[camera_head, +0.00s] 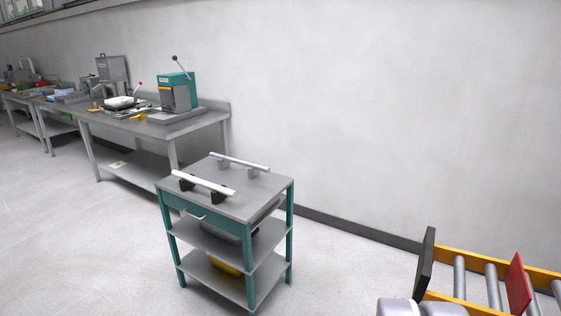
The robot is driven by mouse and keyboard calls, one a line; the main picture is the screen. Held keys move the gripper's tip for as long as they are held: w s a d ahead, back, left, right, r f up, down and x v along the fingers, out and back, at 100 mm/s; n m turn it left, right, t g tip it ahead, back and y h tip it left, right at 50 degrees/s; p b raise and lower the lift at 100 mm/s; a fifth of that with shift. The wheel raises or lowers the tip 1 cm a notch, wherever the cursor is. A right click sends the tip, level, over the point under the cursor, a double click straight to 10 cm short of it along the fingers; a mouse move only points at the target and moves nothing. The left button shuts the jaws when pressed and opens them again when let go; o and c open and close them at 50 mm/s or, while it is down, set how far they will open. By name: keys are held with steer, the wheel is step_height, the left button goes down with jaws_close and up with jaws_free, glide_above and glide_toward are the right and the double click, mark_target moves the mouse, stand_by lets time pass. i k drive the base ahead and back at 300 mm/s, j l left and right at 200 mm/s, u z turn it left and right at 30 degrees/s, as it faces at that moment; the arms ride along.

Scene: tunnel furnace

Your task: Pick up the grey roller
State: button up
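A white roller (203,182) rests on black supports nearer the front of the same top. The two rollers lie apart and roughly parallel. The cart has a grey top, teal legs and a teal drawer front. My gripper is not in view.
A conveyor with a yellow frame (450,250), grey rollers and a red plate (518,283) stands at the lower right. A grey workbench (150,127) with a teal machine (180,92) stands behind the cart, along the wall. Floor left of the cart is clear.

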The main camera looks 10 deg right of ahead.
mark_target(263, 168)
steer(key=i+j+z, duration=0.4)
steer(key=i+j, duration=0.2)
steer(key=i, duration=0.15)
steer(key=i+j+z, duration=0.15)
steer(key=i+j, duration=0.15)
steer(key=i+j+z, duration=0.2)
steer(key=j, duration=0.25)
steer(key=i+j+z, duration=0.2)
steer(key=i+j, duration=0.2)
steer(key=i+j+z, duration=0.2)
steer(key=j, duration=0.35)
steer(key=i+j+z, duration=0.15)
steer(key=j, duration=0.35)
steer(key=i+j+z, duration=0.2)
steer(key=j, duration=0.35)
steer(key=i, duration=0.1)
